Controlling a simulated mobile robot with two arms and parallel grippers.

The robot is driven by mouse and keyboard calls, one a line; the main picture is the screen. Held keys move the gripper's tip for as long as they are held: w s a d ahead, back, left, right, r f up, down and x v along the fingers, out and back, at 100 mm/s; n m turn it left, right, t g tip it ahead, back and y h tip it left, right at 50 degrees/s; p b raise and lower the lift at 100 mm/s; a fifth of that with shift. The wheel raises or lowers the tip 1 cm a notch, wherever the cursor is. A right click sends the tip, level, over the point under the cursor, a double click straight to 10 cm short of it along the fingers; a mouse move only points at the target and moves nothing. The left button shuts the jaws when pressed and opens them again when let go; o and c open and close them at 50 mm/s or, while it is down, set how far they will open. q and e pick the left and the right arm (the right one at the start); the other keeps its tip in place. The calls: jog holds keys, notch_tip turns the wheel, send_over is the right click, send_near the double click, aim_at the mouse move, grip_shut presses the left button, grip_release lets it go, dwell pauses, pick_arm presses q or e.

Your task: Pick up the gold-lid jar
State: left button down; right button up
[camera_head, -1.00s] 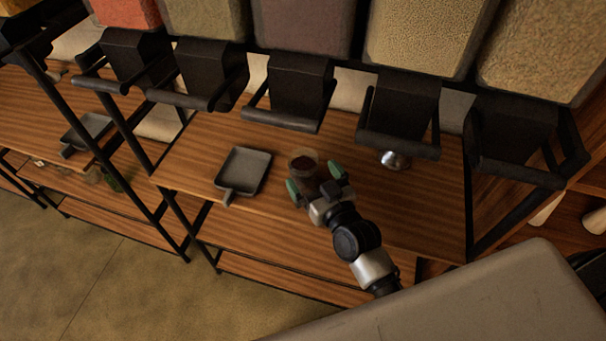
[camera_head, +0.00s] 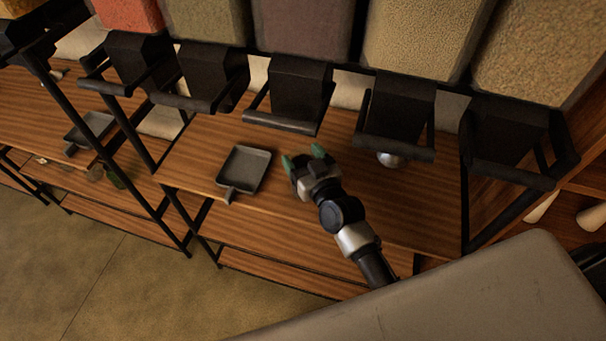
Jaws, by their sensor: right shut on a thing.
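My right gripper (camera_head: 303,158), with green fingertips, is over the wooden shelf (camera_head: 210,150), right of the grey square scoop. It is shut on the gold-lid jar. The jar is almost wholly hidden behind the gripper and fingers, so its lid and tilt cannot be made out. Whether the jar touches the shelf cannot be told. My left gripper is not in view.
A grey square scoop (camera_head: 245,168) lies on the shelf to the left. A shiny silver round thing (camera_head: 390,160) sits under a black dispenser (camera_head: 398,105). Several black dispensers with bars overhang the shelf's back.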

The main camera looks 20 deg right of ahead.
jog(key=c, duration=0.7)
jog(key=shift+c, duration=0.2)
jog(key=shift+r, duration=0.15)
